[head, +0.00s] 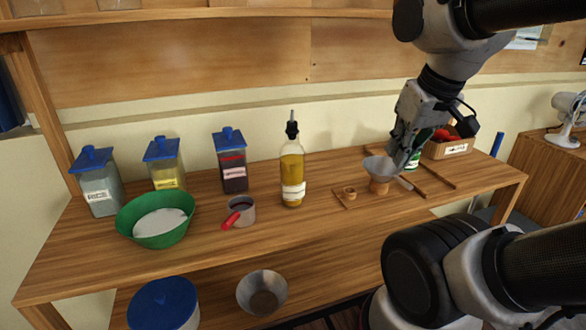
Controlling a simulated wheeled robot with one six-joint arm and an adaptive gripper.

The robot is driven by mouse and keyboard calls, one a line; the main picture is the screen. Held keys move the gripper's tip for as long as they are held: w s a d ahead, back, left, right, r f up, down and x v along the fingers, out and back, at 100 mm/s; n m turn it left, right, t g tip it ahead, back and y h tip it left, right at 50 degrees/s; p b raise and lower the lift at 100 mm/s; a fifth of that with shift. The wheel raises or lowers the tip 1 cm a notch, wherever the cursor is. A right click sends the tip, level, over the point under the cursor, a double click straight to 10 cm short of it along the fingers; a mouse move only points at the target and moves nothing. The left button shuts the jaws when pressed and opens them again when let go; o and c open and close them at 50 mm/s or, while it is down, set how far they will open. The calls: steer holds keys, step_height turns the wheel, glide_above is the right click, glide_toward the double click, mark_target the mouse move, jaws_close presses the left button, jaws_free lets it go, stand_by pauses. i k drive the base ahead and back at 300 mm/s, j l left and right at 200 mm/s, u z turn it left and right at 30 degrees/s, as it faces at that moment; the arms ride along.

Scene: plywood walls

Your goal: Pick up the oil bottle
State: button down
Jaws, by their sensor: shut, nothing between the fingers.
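The oil bottle (292,172) stands upright near the middle of the wooden table (270,245). It is clear glass with yellow oil, a white label and a black pourer on top. My gripper (398,160) points downward to the right of the bottle, well apart from it. Its fingers are shut and empty, just above a grey metal funnel-shaped bowl (379,168). I cannot tell whether the fingertips touch the bowl. My gripper partly hides a green item behind it.
Blue-lidded containers (98,184) (164,164) (231,162), a green bowl (158,238) and a red-handled cup (240,211) stand left of the bottle. A cardboard box (449,146) stands farther right. The front table strip is clear.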

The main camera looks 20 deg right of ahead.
mark_target(292, 155)
steer(key=u, duration=0.4)
steer(key=k+l+z, duration=0.35)
steer(key=l, duration=0.3)
steer(key=k+l+z, duration=0.15)
steer(key=l, duration=0.2)
steer(key=k+l+z, duration=0.2)
steer(key=l, duration=0.15)
steer(key=l+z, duration=0.15)
steer(key=l, duration=0.2)
